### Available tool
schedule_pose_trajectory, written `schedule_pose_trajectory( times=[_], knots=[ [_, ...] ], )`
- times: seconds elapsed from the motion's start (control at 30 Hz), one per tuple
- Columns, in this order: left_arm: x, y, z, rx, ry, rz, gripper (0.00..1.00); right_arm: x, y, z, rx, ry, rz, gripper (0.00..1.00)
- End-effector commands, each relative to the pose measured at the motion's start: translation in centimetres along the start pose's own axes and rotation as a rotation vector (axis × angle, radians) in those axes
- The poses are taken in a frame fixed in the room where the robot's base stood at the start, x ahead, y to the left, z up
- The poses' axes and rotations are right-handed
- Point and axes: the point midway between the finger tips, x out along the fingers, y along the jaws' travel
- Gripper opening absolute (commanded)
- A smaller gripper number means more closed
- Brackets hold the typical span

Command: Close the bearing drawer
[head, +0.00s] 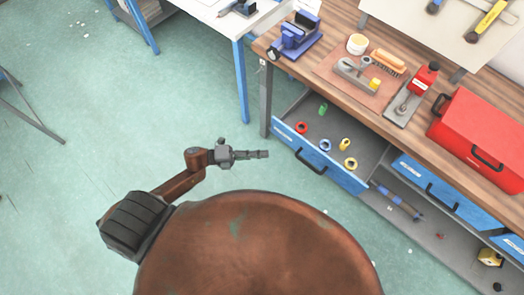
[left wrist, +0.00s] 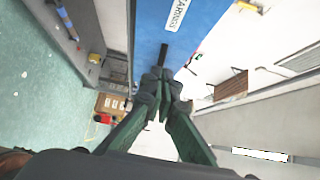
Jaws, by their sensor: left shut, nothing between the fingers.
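The bearing drawer (head: 335,171) under the workbench is pulled out. It has a blue front with a black bar handle (head: 311,161). Several small ring-shaped parts lie inside, red, blue and yellow, with a green one further back. My left gripper (head: 266,154) is shut and empty, just left of the drawer's front at its left end. In the left wrist view the shut fingers (left wrist: 160,76) point at the blue drawer front (left wrist: 185,25), which bears a white label (left wrist: 177,14). Whether they touch it I cannot tell. My right gripper is not in view.
The wooden bench top (head: 340,30) holds a blue vise (head: 296,36), a brush (head: 388,63), a red-topped tool (head: 412,92) and a red toolbox (head: 480,140). Another blue drawer (head: 440,190) sits to the right, above a low shelf.

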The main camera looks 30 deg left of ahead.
Motion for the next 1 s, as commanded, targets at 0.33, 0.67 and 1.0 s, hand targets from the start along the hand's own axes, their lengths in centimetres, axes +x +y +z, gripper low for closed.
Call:
schedule_pose_trajectory(
  times=[0.33,0.67,1.0],
  knots=[
    [7.3,0.0,0.0,-0.002,-0.001,-0.003,0.00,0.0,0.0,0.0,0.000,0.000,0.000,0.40],
    [9.6,0.1,2.8,-0.003,-0.003,0.001,0.00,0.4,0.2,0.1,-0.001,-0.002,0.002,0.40],
    [9.7,0.1,2.9,-0.004,-0.004,0.001,0.00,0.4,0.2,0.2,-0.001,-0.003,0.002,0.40]
  ],
)
